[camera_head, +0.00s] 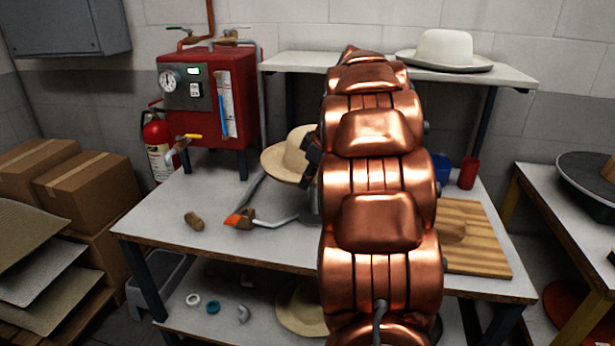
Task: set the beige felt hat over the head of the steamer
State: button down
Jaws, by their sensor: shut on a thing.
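A beige felt hat (285,159) is over the middle of the workbench, tilted, its right side hidden behind my copper-coloured arm. My gripper (311,157) shows only as a dark part at the hat's right edge, and it is shut on the hat there. Its fingertips are mostly hidden by the arm. A red steamer boiler (223,100) with a gauge and pipes stands at the back left of the bench. I cannot make out the steamer's head; it may be behind the hat or the arm.
The bench (190,255) holds a lever with an orange end (240,219), a cork-like piece (193,220), a wooden board (480,240) and a red cup (468,173). A pale hat (443,50) sits on the raised shelf (300,61). Another hat (300,308) lies below.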

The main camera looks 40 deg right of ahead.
notch_tip(320, 180, down, 7)
jog(key=b, duration=0.5)
dwell(0.4)
jog(key=shift+f+b, duration=0.35)
jog(key=shift+f, duration=0.15)
dwell(0.9)
jog(key=c, duration=1.2)
grip_release()
jog(key=v, duration=1.2)
jog(key=shift+w, duration=0.1)
